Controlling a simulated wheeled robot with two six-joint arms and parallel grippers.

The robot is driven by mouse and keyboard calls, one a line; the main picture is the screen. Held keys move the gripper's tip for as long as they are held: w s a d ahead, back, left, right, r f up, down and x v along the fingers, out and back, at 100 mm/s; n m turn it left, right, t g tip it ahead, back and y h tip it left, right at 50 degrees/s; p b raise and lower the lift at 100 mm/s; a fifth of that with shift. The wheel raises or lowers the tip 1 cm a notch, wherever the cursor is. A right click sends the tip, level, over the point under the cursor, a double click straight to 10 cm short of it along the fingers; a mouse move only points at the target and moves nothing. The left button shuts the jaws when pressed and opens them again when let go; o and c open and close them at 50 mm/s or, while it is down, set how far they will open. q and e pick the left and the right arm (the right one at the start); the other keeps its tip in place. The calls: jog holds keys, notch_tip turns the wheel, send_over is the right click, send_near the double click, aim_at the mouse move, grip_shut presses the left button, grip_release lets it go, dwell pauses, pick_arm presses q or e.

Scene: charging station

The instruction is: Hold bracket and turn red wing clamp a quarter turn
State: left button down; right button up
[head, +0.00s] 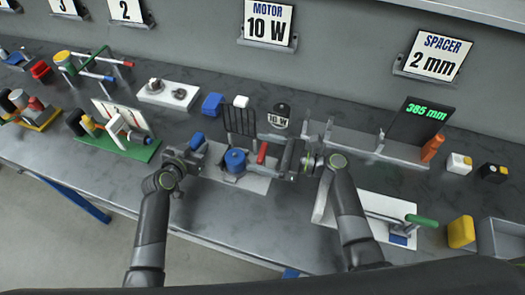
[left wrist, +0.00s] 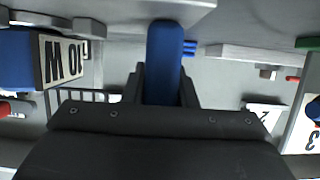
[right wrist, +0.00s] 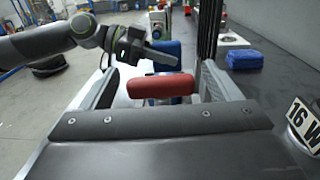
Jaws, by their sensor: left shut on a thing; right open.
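The red wing clamp (head: 262,153) stands at the right side of a grey fixture plate (head: 257,184), beside a round blue part (head: 235,161). My left gripper (head: 192,149) is shut on a blue grip (head: 197,140), apparently the bracket's, at the fixture's left side. The blue grip fills the jaws in the left wrist view (left wrist: 165,55). My right gripper (head: 281,156) is open just right of the red wing clamp. In the right wrist view the red wing (right wrist: 161,87) lies crosswise between the spread fingers, with no grip visible. The bracket's body is mostly hidden.
A dark upright rack (head: 239,120) stands behind the fixture. A white board with a green-handled lever (head: 421,220) lies at right. A green-based stand (head: 133,150) is at left.

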jog(key=v, duration=1.1)
jog(key=shift+d, duration=0.4)
jog(key=shift+s, duration=0.1)
pick_arm(q)
jog(key=c, duration=1.1)
grip_release()
jog(key=shift+s, duration=0.1)
